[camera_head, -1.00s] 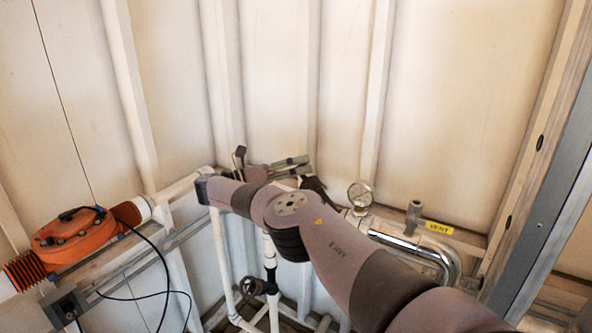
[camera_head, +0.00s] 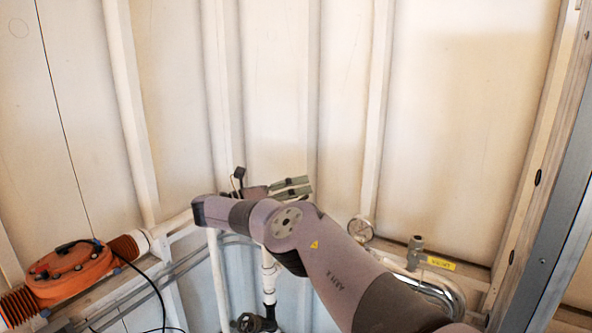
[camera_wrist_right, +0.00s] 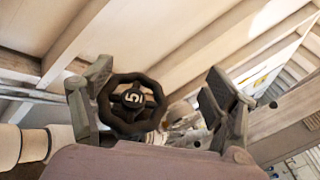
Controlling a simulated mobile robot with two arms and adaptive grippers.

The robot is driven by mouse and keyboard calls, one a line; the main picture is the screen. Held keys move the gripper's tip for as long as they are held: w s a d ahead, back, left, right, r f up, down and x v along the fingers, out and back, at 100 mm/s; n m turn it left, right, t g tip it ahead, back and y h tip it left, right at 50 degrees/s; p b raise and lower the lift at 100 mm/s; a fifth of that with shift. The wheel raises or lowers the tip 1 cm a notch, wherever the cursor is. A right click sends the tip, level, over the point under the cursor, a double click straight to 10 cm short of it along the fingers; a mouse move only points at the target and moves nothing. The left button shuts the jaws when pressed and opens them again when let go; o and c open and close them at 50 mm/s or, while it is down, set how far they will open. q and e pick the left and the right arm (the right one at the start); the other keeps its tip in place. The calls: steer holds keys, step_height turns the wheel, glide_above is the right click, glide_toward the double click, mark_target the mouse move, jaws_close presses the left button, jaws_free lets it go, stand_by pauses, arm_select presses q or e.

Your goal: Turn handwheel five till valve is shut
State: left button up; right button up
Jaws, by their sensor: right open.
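Handwheel five (camera_wrist_right: 131,105) is a black lobed wheel with a white 5 on its hub, facing the camera in the right wrist view. My right gripper (camera_wrist_right: 160,75) is open, with its fingers spread to the wheel's left and right. The wheel sits close to the left-hand finger, with a wide gap to the other finger; I cannot tell whether it touches. In the head view my right gripper (camera_head: 291,187) is by the far corner, and handwheel five cannot be made out, probably behind my arm. My left gripper is not in view.
Another dark handwheel (camera_head: 254,322), number unreadable, is on a vertical pipe at the bottom. A gauge (camera_head: 361,228) and a VENT label (camera_head: 441,263) are right of my arm. An orange housing (camera_head: 68,274) with cables is at left. The upper wall is clear.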

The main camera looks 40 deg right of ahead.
step_height(320, 180, up, 6)
steer(key=shift+r, duration=0.15)
stand_by(0.4)
